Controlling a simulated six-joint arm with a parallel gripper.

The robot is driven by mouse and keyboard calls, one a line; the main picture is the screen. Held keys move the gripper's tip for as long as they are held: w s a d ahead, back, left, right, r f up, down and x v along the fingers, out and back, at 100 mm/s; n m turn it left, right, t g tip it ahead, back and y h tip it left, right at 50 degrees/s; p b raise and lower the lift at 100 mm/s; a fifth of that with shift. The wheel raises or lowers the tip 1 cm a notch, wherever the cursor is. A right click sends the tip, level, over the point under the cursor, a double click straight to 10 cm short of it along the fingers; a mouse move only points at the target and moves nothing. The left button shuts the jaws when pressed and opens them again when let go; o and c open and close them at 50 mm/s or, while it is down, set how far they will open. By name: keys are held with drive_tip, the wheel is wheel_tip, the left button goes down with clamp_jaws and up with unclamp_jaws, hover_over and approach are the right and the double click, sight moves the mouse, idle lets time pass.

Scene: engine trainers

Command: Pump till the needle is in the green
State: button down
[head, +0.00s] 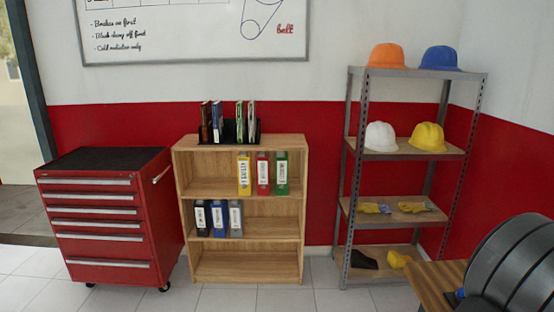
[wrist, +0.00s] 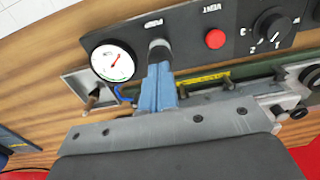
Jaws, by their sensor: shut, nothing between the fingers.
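In the wrist view, a round white gauge (wrist: 112,62) with a red needle sits on a black panel. A green band shows along its lower rim in the picture, and the needle appears to lie away from it, toward the upper right. Right of the gauge, a dark round pump button (wrist: 158,46) sits below the "PUMP" label. My gripper (wrist: 160,68) is shut and empty, its blue fingertips right at the button. I cannot tell whether they touch or press it. The head view shows neither the panel nor my gripper.
The panel also holds a red vent button (wrist: 215,39) and a black numbered knob (wrist: 272,26). A metal plate with a toggle lever (wrist: 92,98) lies below the gauge. The head view shows a red tool cabinet (head: 105,215), a wooden bookcase (head: 243,142) and a metal shelf (head: 405,72).

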idle(0.5)
drive_tip(key=shift+f, duration=1.6)
drive_tip(key=shift+r, duration=1.6)
drive_tip(key=shift+f, duration=0.1)
drive_tip(key=shift+f, duration=1.5)
drive_tip(key=shift+r, duration=1.65)
drive_tip(key=shift+f, duration=0.2)
